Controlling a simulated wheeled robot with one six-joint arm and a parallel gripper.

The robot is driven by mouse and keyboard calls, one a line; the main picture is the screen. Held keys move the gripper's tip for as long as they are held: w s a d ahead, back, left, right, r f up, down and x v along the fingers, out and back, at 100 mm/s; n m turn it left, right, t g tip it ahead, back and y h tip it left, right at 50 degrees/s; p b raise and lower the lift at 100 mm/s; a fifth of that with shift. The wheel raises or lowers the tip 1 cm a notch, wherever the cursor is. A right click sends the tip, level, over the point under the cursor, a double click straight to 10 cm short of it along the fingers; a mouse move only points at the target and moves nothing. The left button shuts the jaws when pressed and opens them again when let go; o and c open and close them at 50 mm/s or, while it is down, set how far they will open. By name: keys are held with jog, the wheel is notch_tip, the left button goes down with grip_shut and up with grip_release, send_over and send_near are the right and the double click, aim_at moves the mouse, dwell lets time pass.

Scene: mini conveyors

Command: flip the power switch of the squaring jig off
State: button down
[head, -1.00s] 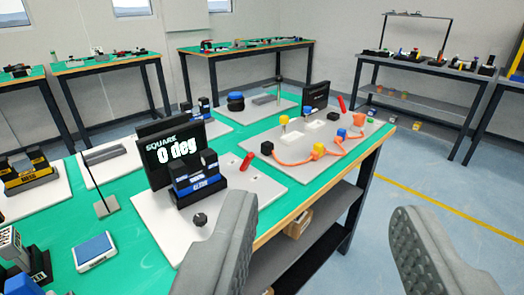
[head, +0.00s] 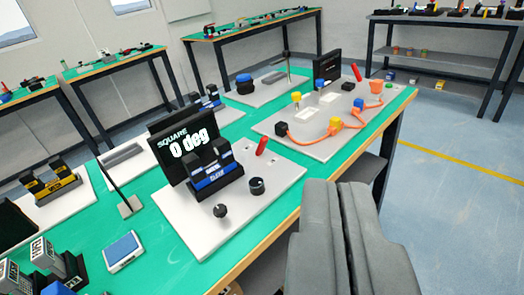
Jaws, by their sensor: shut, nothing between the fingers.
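The squaring jig stands on a light board (head: 270,205) left of centre, with a dark screen (head: 172,165) reading "SQUARE 0 deg". In front of the screen is a black and blue clamp block (head: 215,172). A red lever (head: 262,146), which looks like the power switch, sticks up at the board's far right and leans to the right. Two black knobs (head: 257,185) (head: 221,211) are at the board's front. My gripper (head: 337,184) is shut and empty at the lower right, in the picture right of the board and apart from the lever.
Behind the jig, another board (head: 330,148) carries orange cable, coloured blocks, a dark screen and its own red lever (head: 356,72). A small blue-topped scale (head: 122,249) and a thin post on a base (head: 131,206) stand to the left. Open floor lies right of the green table.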

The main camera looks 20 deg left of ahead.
aim_at(262, 146)
jog(key=w+f+m+g+y, duration=0.2)
jog(key=w+f+m, duration=0.4)
jog(key=w, duration=0.5)
jog(key=w+f+m+g+y, duration=0.2)
jog(key=w+f+m+g, duration=0.3)
jog(key=w+m, duration=0.5)
jog(key=w+a+f+m+g+y, duration=0.1)
jog(key=w+f+m+g+y, duration=0.2)
jog(key=w+f+m, duration=0.5)
jog(key=w+g, duration=0.1)
jog(key=w, duration=0.2)
jog(key=shift+w, duration=0.4)
jog(key=x, duration=1)
jog(key=shift+w+a+r, duration=0.55)
jog(key=shift+a+r, duration=0.05)
jog(key=shift+a, duration=0.25)
jog(key=shift+w+a+r, duration=0.4)
jog(key=shift+w+a, duration=0.05)
jog(key=shift+a, duration=0.1)
